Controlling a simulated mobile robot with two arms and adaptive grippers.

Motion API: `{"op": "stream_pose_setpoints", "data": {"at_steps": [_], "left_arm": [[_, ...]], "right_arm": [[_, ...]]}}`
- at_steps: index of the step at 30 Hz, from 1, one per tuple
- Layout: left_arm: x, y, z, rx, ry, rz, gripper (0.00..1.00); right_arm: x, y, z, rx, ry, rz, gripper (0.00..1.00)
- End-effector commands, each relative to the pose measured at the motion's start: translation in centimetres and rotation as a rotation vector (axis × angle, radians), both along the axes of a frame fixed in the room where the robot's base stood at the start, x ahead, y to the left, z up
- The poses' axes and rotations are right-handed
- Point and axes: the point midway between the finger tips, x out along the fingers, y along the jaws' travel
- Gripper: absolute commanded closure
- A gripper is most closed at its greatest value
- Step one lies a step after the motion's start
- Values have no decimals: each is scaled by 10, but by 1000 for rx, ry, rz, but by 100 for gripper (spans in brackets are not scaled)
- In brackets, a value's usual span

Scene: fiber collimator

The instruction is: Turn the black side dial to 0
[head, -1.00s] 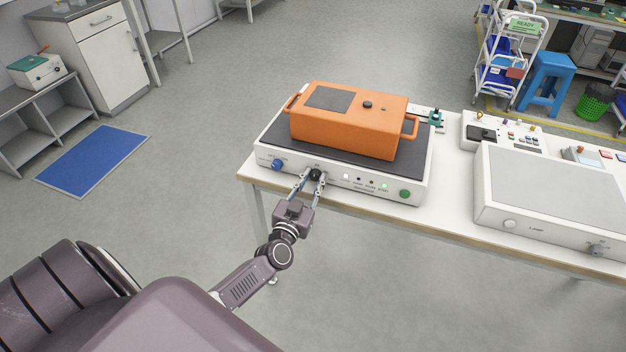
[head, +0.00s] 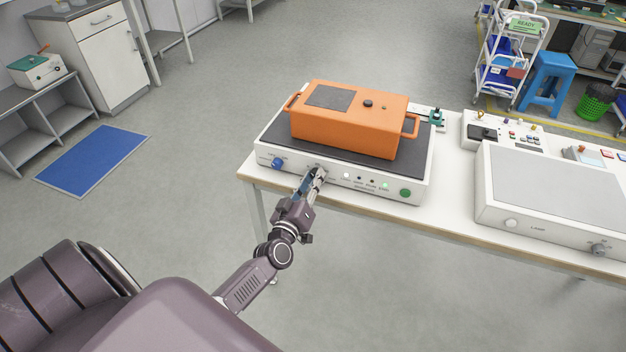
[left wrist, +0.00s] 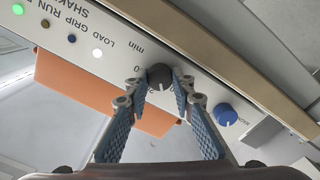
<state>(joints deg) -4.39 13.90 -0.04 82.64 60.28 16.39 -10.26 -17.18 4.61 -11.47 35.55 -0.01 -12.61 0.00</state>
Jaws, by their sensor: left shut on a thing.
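The black side dial (left wrist: 160,76) is on the white front panel of the shaker (head: 428,180). In the left wrist view it sits between the fingertips of my left gripper (left wrist: 158,84), which is shut on it. A small white mark shows on the dial's lower edge in that view. A printed 0 is just left of the dial, with "min" above it. In the head view my left gripper (head: 317,176) is turned about its own axis at the panel, and its fingers hide the dial. My right gripper is not in view.
A blue knob (head: 278,164) is left of the dial, and several lights and a green button (head: 405,193) are to its right. An orange box (head: 350,125) stands on the shaker's dark top. A white lamp unit (head: 555,200) stands to the right on the table.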

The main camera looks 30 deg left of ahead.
Motion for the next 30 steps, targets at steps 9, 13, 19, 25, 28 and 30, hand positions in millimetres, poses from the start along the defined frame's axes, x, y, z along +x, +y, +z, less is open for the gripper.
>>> {"op": "stream_pose_setpoints", "data": {"at_steps": [9, 13, 19, 25, 28, 30], "left_arm": [[0, 1, -1, -266, -66, 1, 100], [0, 1, -1, -350, -86, 1, 100], [0, 1, -1, -439, -107, 1, 100], [0, 1, -1, -484, -118, 1, 100], [0, 1, -1, -493, -120, 1, 100], [0, 1, -1, -496, -121, 1, 100]], "right_arm": [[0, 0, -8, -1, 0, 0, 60], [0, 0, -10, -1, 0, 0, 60], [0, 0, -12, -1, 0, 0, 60], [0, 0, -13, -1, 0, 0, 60], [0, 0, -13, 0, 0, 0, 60], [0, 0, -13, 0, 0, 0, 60]]}}
